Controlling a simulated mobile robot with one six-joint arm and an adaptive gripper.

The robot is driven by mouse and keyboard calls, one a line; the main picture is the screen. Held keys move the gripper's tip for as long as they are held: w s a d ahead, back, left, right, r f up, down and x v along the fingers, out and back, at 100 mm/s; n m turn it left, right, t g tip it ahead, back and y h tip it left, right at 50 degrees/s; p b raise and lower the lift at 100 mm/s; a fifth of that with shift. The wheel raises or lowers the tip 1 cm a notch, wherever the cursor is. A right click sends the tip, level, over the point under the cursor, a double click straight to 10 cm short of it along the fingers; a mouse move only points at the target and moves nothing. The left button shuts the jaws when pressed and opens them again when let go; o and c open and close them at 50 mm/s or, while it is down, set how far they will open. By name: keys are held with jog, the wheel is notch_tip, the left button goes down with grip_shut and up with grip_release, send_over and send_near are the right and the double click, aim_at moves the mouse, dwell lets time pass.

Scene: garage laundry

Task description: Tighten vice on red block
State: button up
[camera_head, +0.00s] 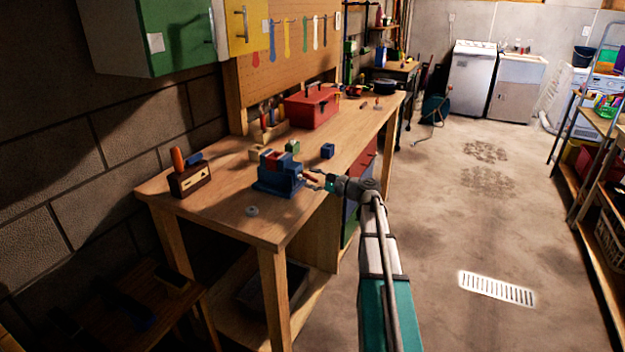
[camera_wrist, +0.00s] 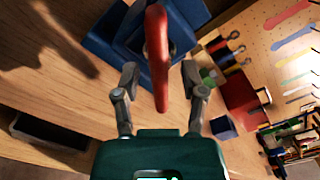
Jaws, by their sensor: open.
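The blue vice (camera_head: 277,181) stands on the wooden workbench near its front edge. A red block (camera_head: 270,157) appears to sit between the jaws at its top; whether it is clamped, I cannot tell. The vice's red handle (camera_head: 311,177) sticks out on the side facing my arm. My gripper (camera_head: 322,181) is open at this handle. In the wrist view, the red handle (camera_wrist: 158,50) runs between my two open fingers (camera_wrist: 160,78), with visible gaps on both sides. The blue vice body (camera_wrist: 127,42) lies behind it. The red block is not discernible there.
A wooden block (camera_head: 257,152), a green block (camera_head: 292,146) and a blue block (camera_head: 327,151) lie near the vice. A red toolbox (camera_head: 312,107) stands further back. A dark block with an orange-handled tool (camera_head: 189,178) stands at left. The floor right of the bench (camera_head: 450,220) is clear.

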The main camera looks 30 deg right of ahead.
grip_shut()
jog(key=shift+m, duration=1.2)
grip_release()
jog(key=shift+a, duration=0.1)
jog(key=shift+s, duration=0.1)
